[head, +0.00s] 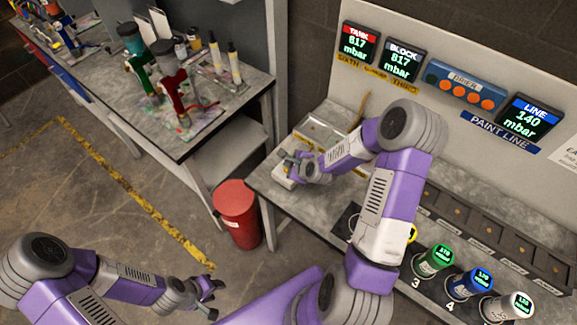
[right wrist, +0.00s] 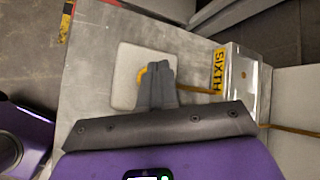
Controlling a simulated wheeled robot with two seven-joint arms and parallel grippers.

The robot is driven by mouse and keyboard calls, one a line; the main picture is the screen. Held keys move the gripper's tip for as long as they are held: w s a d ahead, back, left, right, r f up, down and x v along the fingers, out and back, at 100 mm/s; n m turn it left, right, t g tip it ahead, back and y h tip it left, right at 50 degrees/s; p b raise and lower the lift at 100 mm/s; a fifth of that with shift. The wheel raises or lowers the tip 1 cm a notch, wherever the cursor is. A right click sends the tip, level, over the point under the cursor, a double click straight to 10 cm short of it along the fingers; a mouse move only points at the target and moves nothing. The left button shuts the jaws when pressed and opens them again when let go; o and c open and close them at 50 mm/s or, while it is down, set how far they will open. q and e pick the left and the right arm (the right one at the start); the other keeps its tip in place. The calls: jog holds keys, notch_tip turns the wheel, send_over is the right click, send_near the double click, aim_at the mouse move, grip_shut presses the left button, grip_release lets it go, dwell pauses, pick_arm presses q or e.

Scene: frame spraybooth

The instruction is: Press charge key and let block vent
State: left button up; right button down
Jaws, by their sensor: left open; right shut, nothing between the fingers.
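My right gripper (head: 289,165) is shut and empty, over a pale square pad (head: 288,178) at the bench's left end. In the right wrist view its closed fingers (right wrist: 157,75) lie over the pad (right wrist: 127,65); a bit of a yellow-orange part (right wrist: 141,76) shows beside the fingertips, mostly hidden. I cannot tell whether they touch it. The BLOCK display (head: 402,61) reads 817 mbar, like the TANK display (head: 359,44). The LINE display (head: 526,118) reads 140 mbar. My left gripper (head: 214,286) is open and empty above the floor.
A box labelled SIXTH (right wrist: 240,80) stands beside the pad. A blue dryer panel (head: 464,86) has several orange buttons. Several capped cups, including a green one (head: 434,260), stand at the bench front. A red bin (head: 237,212) stands on the floor between benches.

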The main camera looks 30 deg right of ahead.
jog(key=shift+r, duration=0.4)
jog(key=shift+r, duration=0.1)
jog(key=shift+r+p, duration=1.85)
jog(key=shift+r, duration=0.6)
jog(key=shift+f, duration=0.1)
